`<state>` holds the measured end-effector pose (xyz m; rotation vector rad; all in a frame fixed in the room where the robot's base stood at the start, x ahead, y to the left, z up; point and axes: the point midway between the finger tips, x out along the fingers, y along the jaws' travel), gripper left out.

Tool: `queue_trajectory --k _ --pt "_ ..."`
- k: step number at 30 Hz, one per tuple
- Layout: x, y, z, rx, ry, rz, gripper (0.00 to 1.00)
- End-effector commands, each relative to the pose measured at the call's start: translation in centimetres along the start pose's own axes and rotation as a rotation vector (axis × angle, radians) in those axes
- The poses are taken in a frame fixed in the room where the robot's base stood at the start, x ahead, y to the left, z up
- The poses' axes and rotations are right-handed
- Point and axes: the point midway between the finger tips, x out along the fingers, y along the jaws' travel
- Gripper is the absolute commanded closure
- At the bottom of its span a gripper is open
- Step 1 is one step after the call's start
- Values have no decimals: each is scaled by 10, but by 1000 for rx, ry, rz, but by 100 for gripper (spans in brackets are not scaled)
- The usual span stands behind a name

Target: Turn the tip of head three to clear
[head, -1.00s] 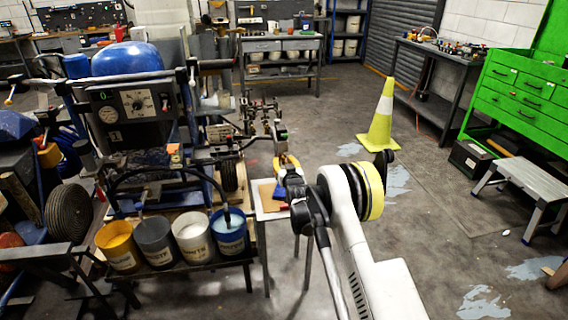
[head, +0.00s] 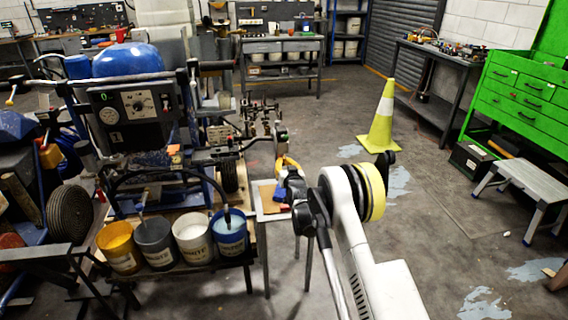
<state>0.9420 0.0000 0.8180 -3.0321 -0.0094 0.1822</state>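The line striper (head: 135,105) stands at the left, with a blue tank on top and a control panel with gauges. A row of small spray heads (head: 262,122) sticks out on its right side. They are too small to tell which is head three or how its tip is turned. My arm reaches in from the bottom right. My gripper (head: 287,178) is at the arm's far end, just below and right of the spray heads. The dark wrist partly hides it, and its fingers cannot be made out. I cannot tell whether it touches a head.
Several paint buckets (head: 193,235) stand on a low bench in front of the striper. A small stand (head: 270,207) is below my gripper. A yellow-green cone (head: 383,120), a green tool cabinet (head: 520,95) and a step stool (head: 520,180) are at the right.

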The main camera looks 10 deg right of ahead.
Motion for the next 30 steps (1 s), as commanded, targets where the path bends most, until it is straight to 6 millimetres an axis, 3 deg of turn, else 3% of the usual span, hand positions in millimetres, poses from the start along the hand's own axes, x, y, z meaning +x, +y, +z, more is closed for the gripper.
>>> queue_trajectory --k 15,26,30 --pt "1 0 0 653 0 -79 100" --pt "1 0 0 710 0 -86 100" --pt "1 1 0 895 1 -107 100"
